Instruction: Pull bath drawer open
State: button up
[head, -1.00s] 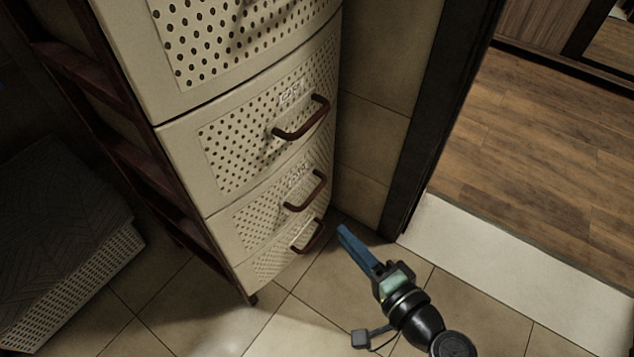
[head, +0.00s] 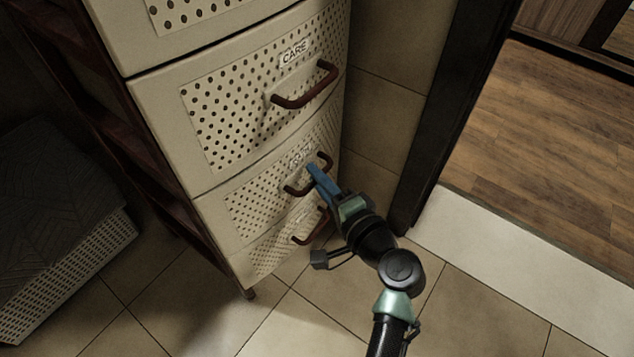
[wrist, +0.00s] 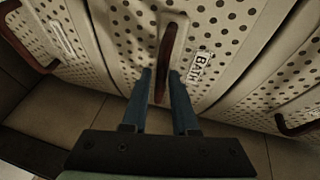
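The bath drawer (head: 250,205) is the cream perforated drawer below the one labelled CARE. It looks shut, flush with its neighbours. Its label, which I read as BATH (wrist: 199,67), is clear in the wrist view and partly blurred in the head view. Its dark red bar handle (wrist: 168,45) runs upright in the wrist view, with its lower end between my two blue fingertips. My gripper (head: 312,170) is at this handle in the head view and hides part of it. The fingers stand apart, one on each side of the handle, with gaps visible.
The CARE drawer handle (head: 305,88) is above, and the lowest drawer's handle (head: 312,228) is just below my gripper. A dark door frame (head: 455,110) stands to the right. The tiled floor (head: 470,310) in front is clear. A wicker-like box (head: 70,250) sits at the left.

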jog(key=shift+w+a, duration=0.15)
jog(key=shift+w, duration=0.1)
grip_shut()
dwell(1.4)
